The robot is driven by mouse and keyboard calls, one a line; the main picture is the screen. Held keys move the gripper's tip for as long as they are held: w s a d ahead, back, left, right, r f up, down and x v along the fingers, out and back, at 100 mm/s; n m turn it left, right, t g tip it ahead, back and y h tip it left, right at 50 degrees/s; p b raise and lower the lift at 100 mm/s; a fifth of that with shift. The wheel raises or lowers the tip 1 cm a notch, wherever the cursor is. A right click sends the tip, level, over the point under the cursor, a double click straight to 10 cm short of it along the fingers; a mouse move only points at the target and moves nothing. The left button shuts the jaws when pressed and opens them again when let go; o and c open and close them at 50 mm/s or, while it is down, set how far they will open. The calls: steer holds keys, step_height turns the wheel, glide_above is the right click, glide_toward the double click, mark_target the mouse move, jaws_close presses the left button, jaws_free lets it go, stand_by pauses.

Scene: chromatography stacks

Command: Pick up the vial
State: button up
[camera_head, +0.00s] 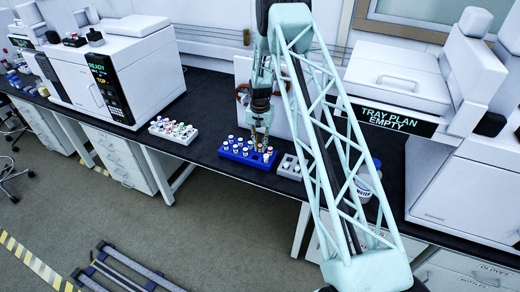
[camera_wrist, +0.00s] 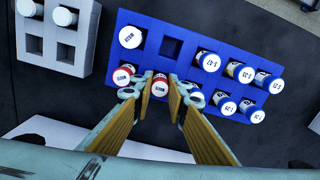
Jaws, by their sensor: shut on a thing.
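The blue rack (camera_head: 240,159) stands on the dark bench and holds several white-capped vials; in the wrist view the rack (camera_wrist: 200,28) shows blue-rimmed caps, red-rimmed caps and an empty socket. My gripper (camera_head: 258,148) points down over the right part of the rack. In the wrist view my gripper (camera_wrist: 165,86) is shut on a red-rimmed vial (camera_wrist: 160,86), whose cap shows between the fingertips. The fingers partly hide it, and I cannot tell whether it is clear of its socket. Another red-rimmed vial (camera_wrist: 122,76) sits just left of the fingers.
A small grey rack (camera_head: 289,168) stands close to the right of the blue rack. A white rack (camera_head: 174,130) of vials stands to the left. White instruments (camera_head: 130,68) flank the work area, one with a TRAY PLAN EMPTY sign (camera_head: 393,119). Bare bench lies between the racks.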

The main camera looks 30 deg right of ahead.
mark_target(260, 146)
steer(key=shift+r, duration=0.2)
steer(key=shift+r+b, duration=0.4)
steer(key=shift+r, duration=4.4)
